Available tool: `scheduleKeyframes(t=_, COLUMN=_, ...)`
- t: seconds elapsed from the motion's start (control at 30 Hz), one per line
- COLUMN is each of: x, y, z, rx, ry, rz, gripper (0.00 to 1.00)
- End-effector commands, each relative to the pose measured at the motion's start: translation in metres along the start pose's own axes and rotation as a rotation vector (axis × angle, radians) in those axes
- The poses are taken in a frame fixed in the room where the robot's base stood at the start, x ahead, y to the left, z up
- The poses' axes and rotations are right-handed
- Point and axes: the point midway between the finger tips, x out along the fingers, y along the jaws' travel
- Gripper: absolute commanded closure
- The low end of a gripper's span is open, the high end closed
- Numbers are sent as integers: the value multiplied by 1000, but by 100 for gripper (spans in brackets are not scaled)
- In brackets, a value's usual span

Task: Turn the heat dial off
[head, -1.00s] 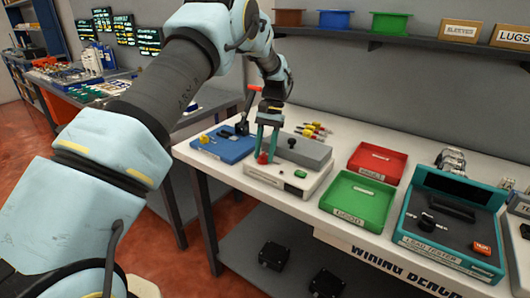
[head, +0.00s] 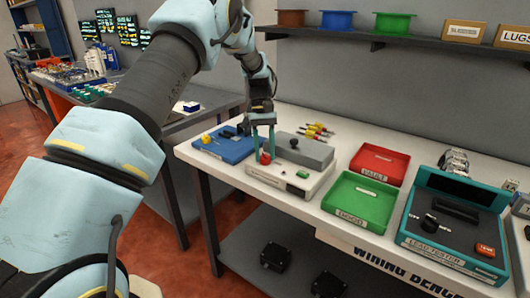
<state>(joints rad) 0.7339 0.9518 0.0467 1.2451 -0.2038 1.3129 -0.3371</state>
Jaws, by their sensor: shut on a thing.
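The heat dial (head: 265,158) looks like a small red knob on the front left of a white and grey bench unit (head: 318,183). My gripper (head: 264,152) points down from above with its two teal fingers at the dial, shut on it. The fingers partly cover the dial, and I cannot read its pointer or any marks around it. A small green button (head: 302,174) sits to the right on the same unit.
A blue base (head: 222,150) with a black part stands just left of the unit. Yellow and red-handled tools (head: 318,131) lie behind. A red tray (head: 380,162), a green tray (head: 358,202) and a lead tester (head: 450,228) stand to the right.

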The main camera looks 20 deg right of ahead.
Motion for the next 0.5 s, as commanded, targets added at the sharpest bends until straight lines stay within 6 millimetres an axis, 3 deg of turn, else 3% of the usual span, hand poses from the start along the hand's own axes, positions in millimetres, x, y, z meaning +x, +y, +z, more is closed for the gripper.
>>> scheduleKeyframes(t=0.43, x=0, y=0, z=-1, rx=-10, ry=3, rz=6, gripper=100)
scheduleKeyframes(t=0.47, x=0, y=0, z=-1, rx=-10, ry=3, rz=6, gripper=56)
scheduleKeyframes(t=0.5, x=0, y=0, z=-1, rx=-10, ry=3, rz=6, gripper=52)
